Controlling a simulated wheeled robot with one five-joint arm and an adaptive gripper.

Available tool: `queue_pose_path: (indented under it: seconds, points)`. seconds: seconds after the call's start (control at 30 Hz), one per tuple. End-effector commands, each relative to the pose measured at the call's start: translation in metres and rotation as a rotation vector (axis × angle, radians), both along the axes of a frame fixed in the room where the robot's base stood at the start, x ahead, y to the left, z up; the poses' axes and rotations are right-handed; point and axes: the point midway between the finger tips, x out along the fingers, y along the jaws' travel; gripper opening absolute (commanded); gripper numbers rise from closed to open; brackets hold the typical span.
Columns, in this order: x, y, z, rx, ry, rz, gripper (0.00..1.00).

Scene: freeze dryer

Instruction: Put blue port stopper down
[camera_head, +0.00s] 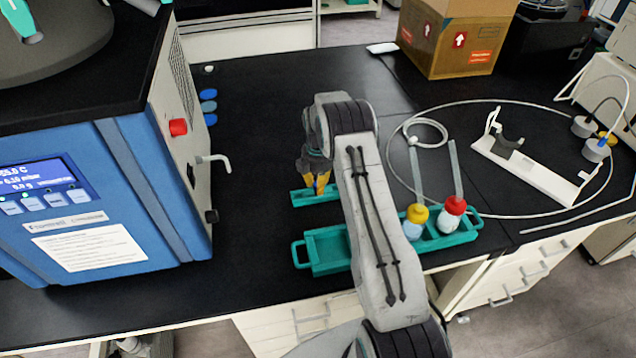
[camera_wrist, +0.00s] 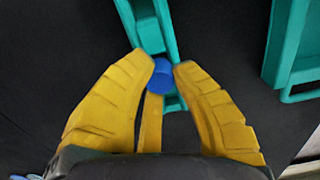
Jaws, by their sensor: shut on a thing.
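My gripper (camera_head: 318,184) has yellow fingers and points down over a small teal tray (camera_head: 301,197) on the black bench. In the wrist view, the gripper (camera_wrist: 163,66) is shut on the blue port stopper (camera_wrist: 161,76), a small blue cylinder between the fingertips. The small teal tray (camera_wrist: 150,30) lies behind and below the stopper there. I cannot tell whether the stopper touches the tray. In the head view the stopper is hidden by the fingers and arm.
A larger teal rack (camera_head: 325,251) with yellow-capped (camera_head: 416,222) and red-capped (camera_head: 453,214) bottles stands in front. A cardboard box (camera_head: 450,40) stands behind. Bench left of my gripper is clear.

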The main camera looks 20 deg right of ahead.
Motion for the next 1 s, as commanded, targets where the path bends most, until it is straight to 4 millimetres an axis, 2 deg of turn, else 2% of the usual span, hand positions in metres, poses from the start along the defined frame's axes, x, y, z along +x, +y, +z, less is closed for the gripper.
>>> queue_pose_path:
  seconds: [0.03,0.07,0.27,0.53,0.67,1.0]
  points:
    - [0.000,0.000,-0.001,0.000,0.000,0.000,0.00]
    - [0.000,0.000,-0.001,0.000,0.001,0.000,0.25]
    - [0.000,0.000,-0.001,0.000,0.001,0.000,0.43]
    - [0.000,0.000,0.001,0.000,0.000,0.000,0.43]
    - [0.001,0.000,0.009,0.000,-0.002,0.000,0.43]
    - [0.001,0.000,0.063,-0.001,-0.004,0.000,0.43]
